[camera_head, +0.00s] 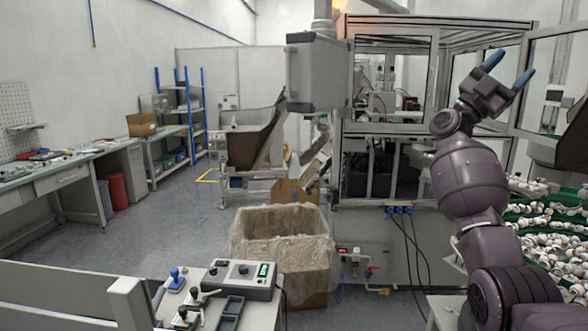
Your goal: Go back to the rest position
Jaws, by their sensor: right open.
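My right gripper (506,76) is raised at the upper right, in front of the open side of the glazed machine enclosure (388,100). Its two blue-tipped fingers are spread apart, and nothing shows between them. My right arm comes up from the lower right corner, with its dark purple links bent upward. My left gripper and left arm are not in view.
Trays of white caps (550,245) lie at the right, close to my arm. A plastic-lined box (280,240) stands at centre. A control box (240,279) sits on a small table at the front. Workbenches (62,176) line the left; the floor between is clear.

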